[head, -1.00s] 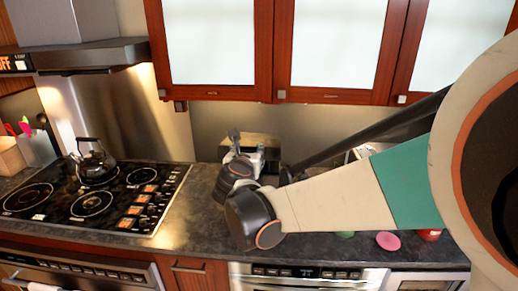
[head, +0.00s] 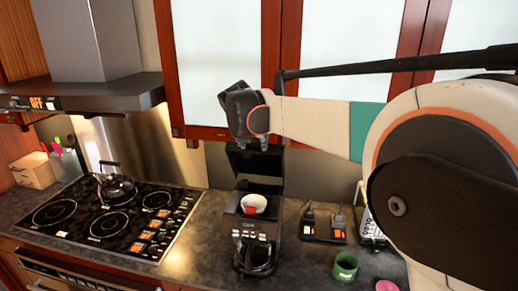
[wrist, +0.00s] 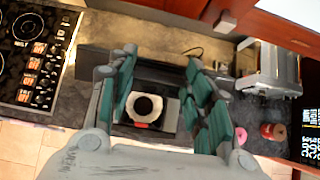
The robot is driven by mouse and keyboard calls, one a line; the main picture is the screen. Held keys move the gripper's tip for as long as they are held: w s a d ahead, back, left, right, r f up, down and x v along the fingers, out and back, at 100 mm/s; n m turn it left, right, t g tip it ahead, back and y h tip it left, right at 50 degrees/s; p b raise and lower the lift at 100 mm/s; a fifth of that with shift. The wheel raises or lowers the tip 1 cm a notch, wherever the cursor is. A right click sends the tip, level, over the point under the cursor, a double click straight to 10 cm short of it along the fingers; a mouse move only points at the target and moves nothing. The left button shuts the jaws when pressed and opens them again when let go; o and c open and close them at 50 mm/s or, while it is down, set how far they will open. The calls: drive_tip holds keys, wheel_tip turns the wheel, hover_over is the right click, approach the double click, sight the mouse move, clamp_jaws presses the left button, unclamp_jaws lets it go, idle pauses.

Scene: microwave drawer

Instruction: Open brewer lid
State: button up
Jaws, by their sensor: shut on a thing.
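The black brewer (head: 246,232) stands on the dark counter right of the stove. Its lid (head: 255,168) is raised, standing roughly upright at the back. A white filter basket with a red tab (head: 253,204) shows in the open top; it also shows in the wrist view (wrist: 146,108), with a dark centre. My gripper (head: 262,145) is above the brewer at the lid's top edge, in front of the upper cabinets. In the wrist view its green-padded fingers (wrist: 160,68) are spread either side of the lid's dark edge, shut on it. The exact contact is partly hidden.
Upper cabinets (head: 335,60) are close behind my gripper. A stove with a kettle (head: 116,188) is at left. Right of the brewer are a small black appliance (head: 324,227), a green mug (head: 345,267) and a pink item (head: 387,286).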

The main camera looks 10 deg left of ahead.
drive_tip(key=shift+w+r+p, duration=0.1)
drive_tip(key=shift+w+r, duration=0.2)
drive_tip(key=shift+w, duration=0.3)
drive_tip(key=shift+w+r+p, duration=0.1)
drive_tip(key=shift+w+r, duration=0.2)
drive_tip(key=shift+w, duration=0.3)
drive_tip(key=shift+w+r+p, duration=0.1)
drive_tip(key=shift+w+r, duration=0.2)
drive_tip(key=shift+w, duration=0.3)
drive_tip(key=o, duration=1.5)
drive_tip(key=shift+w+f, duration=0.15)
drive_tip(key=shift+w, duration=0.05)
drive_tip(key=shift+s, duration=0.1)
drive_tip(key=v, duration=1.2)
